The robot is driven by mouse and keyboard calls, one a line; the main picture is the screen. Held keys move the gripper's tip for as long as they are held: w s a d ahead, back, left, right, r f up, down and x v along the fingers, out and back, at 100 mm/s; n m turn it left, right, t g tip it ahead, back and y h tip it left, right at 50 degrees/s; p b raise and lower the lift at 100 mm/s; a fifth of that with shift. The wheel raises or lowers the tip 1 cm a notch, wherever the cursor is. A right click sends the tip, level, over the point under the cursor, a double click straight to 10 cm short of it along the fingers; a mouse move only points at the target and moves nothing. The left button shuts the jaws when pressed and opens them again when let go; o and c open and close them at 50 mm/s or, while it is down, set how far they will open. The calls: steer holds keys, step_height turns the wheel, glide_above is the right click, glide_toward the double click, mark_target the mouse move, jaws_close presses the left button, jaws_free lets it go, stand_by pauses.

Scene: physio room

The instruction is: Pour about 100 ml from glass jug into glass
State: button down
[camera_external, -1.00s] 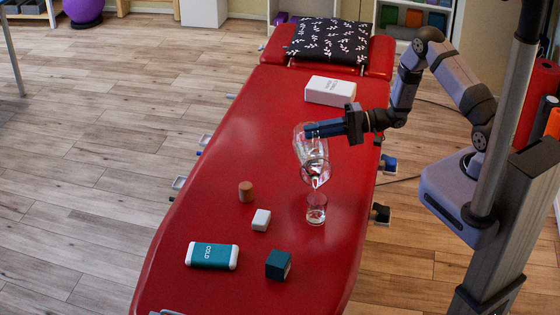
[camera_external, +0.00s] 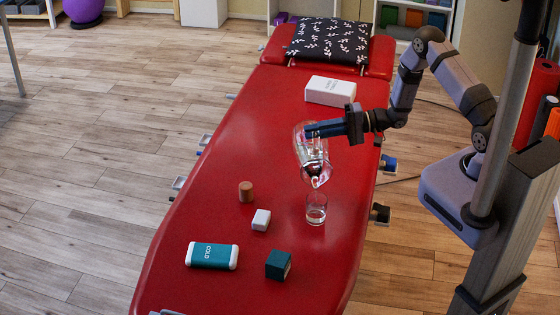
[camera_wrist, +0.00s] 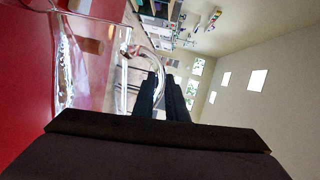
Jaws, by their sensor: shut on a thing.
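The clear glass jug (camera_external: 312,168) is held tilted above the red table, its mouth pointing down toward the glass. My gripper (camera_external: 312,131) is shut on the jug near its upper end in the external view. In the wrist view my gripper's dark fingers (camera_wrist: 161,95) meet at the jug's handle, and the clear jug wall (camera_wrist: 95,60) fills the upper left. The glass (camera_external: 316,212) stands upright on the table just below the jug's mouth, with some clear liquid low in it. Whether liquid is falling now is hard to tell.
On the red treatment table (camera_external: 225,150) are a brown cylinder (camera_external: 246,191), a white block (camera_external: 261,220), a teal and white cold pack (camera_external: 212,256), a dark teal cube (camera_external: 278,265) and a white box (camera_external: 330,91). A patterned pillow (camera_external: 329,40) lies at the far end.

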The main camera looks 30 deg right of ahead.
steer(key=shift+w+r, duration=0.1)
steer(key=shift+r, duration=0.1)
steer(key=shift+w+d+f+m, duration=0.45)
steer(key=shift+w, duration=0.35)
steer(key=shift+w+d+f+m, duration=0.5)
steer(key=shift+w, duration=0.35)
steer(key=shift+w+d+f+m, duration=0.45)
steer(key=shift+w, duration=0.35)
steer(key=shift+w+d+f+m+b, duration=0.2)
steer(key=shift+w+f+m+b, duration=0.2)
steer(key=shift+b, duration=0.3)
steer(key=shift+f, duration=0.15)
